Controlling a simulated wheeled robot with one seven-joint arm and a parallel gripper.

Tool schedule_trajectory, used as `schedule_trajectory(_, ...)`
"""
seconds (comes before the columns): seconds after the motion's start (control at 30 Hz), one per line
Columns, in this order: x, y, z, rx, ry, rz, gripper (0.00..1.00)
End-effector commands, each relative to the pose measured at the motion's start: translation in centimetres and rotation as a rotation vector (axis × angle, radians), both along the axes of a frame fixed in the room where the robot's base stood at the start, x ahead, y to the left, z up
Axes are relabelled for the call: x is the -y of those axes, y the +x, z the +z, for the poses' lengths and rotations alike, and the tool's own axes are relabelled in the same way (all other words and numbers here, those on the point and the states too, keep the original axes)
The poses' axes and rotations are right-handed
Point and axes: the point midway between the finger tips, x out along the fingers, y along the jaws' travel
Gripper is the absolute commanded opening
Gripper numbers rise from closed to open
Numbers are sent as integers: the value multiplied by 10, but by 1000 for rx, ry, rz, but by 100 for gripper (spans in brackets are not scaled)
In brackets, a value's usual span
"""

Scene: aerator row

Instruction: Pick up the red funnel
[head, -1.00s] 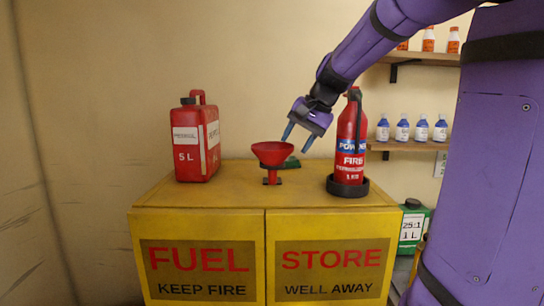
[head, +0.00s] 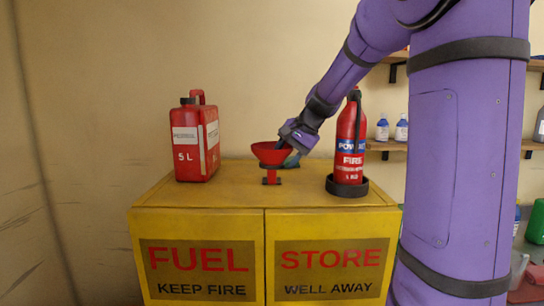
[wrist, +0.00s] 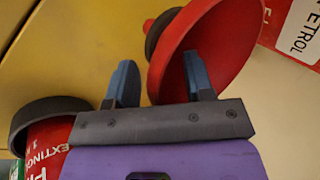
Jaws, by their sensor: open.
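The red funnel (head: 271,153) stands upright on the yellow cabinet top, its wide cone upward and its spout in a small stand. My gripper (head: 285,148) is at the funnel's right rim in the head view, partly overlapping it. In the wrist view the funnel (wrist: 213,45) is large, and my gripper (wrist: 158,80) is open. One blue finger shows against the funnel's cone, and the other is outside it, with the rim's near edge between them. I cannot tell whether either finger touches the funnel.
A red petrol can (head: 195,140) stands left of the funnel on the yellow cabinet (head: 225,197). A red fire extinguisher (head: 349,145) in a black ring (head: 347,187) stands close to the right of my gripper. A dark green thing lies behind the funnel, mostly hidden.

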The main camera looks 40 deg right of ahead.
Motion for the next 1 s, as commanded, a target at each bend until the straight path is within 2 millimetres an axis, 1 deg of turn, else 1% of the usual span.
schedule_trajectory(0.23,-1,1,-1,0,0,0,48)
schedule_trajectory(0.43,-1,1,-1,0,0,0,2)
schedule_trajectory(0.47,-1,0,-1,0,0,0,0)
schedule_trajectory(0.87,0,0,-3,-4,1,1,0)
schedule_trajectory(1.0,0,0,7,-3,-1,2,0)
